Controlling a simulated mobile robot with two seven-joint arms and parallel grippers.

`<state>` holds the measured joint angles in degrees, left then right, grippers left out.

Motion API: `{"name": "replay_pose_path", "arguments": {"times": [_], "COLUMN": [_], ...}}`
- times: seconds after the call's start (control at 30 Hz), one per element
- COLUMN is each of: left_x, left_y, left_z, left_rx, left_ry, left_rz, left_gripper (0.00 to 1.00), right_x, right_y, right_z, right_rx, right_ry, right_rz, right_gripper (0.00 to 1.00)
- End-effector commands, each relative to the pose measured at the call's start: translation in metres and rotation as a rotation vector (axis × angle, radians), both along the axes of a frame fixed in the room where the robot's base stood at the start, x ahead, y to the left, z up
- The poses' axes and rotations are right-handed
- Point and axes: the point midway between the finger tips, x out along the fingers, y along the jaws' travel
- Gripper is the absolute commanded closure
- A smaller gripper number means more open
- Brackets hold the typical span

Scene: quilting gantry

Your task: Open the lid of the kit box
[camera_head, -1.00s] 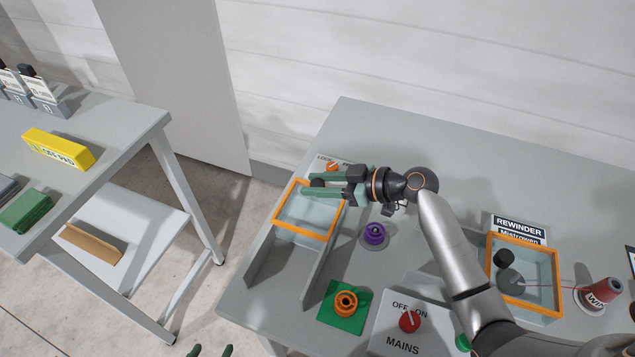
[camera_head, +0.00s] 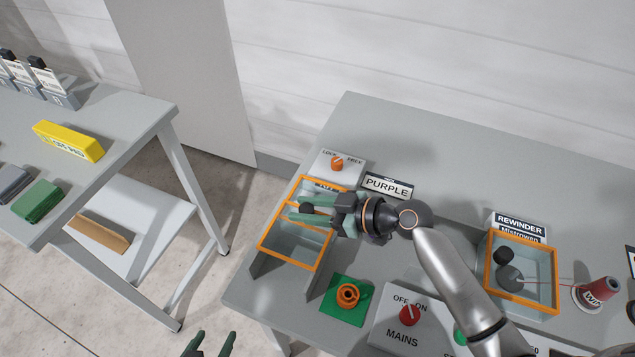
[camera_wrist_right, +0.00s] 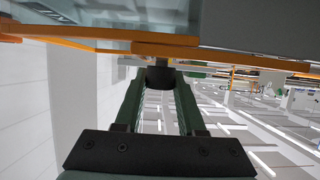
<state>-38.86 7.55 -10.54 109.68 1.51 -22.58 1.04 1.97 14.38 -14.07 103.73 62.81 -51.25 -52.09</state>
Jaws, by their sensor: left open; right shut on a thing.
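The kit box (camera_head: 282,262) is a clear box with orange edges at the left end of the table. Its orange-edged clear lid (camera_head: 318,226) has a black knob (camera_head: 307,208). An orange bar now crosses the middle of the box opening, so the lid appears lifted or shifted; its exact angle is hard to tell. My right gripper (camera_head: 312,211) is shut on the black knob, which shows between the green fingers in the right wrist view (camera_wrist_right: 160,76), under the orange edge. My left gripper (camera_head: 210,343) is open and empty at the bottom edge, off the table.
An orange dial (camera_head: 337,162) on a lock panel stands behind the box. A PURPLE label (camera_head: 388,186) is beside it. An orange spool (camera_head: 347,295) on a green pad and the MAINS switch (camera_head: 409,314) are in front. The rewinder box (camera_head: 520,297) is at right.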

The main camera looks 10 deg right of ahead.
Motion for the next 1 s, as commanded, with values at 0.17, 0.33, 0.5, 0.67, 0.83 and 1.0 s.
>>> {"name": "replay_pose_path", "arguments": {"times": [0.17,0.33,0.5,0.67,0.83,1.0], "left_x": [0.0,0.0,-0.0001,-0.0002,-0.0003,-0.0003], "left_y": [0.0,0.0,0.0,0.0,-0.0001,-0.0001], "left_z": [0.0039,0.0034,0.0033,0.0033,0.0033,0.0028], "left_rx": [0.0,0.0,0.0,0.0,0.0,0.0], "left_ry": [0.0,0.0,0.0,0.0,0.0,0.001], "left_rz": [0.0,0.0,0.0,0.0,0.0,0.0], "left_gripper": [0.29,0.29,0.29,0.29,0.29,0.29], "right_x": [-0.0158,-0.0161,-0.0158,-0.0156,-0.0153,-0.0162], "right_y": [0.0096,0.0099,0.0098,0.0098,0.0099,0.008], "right_z": [-0.0006,-0.0012,-0.0011,-0.0008,-0.0003,0.0001], "right_rx": [-0.002,-0.001,-0.001,-0.001,0.0,0.0], "right_ry": [0.002,0.004,0.004,0.002,0.002,0.001], "right_rz": [0.002,0.001,0.001,0.001,0.001,0.0], "right_gripper": [1.0,1.0,0.54,0.36,0.31,0.31]}}
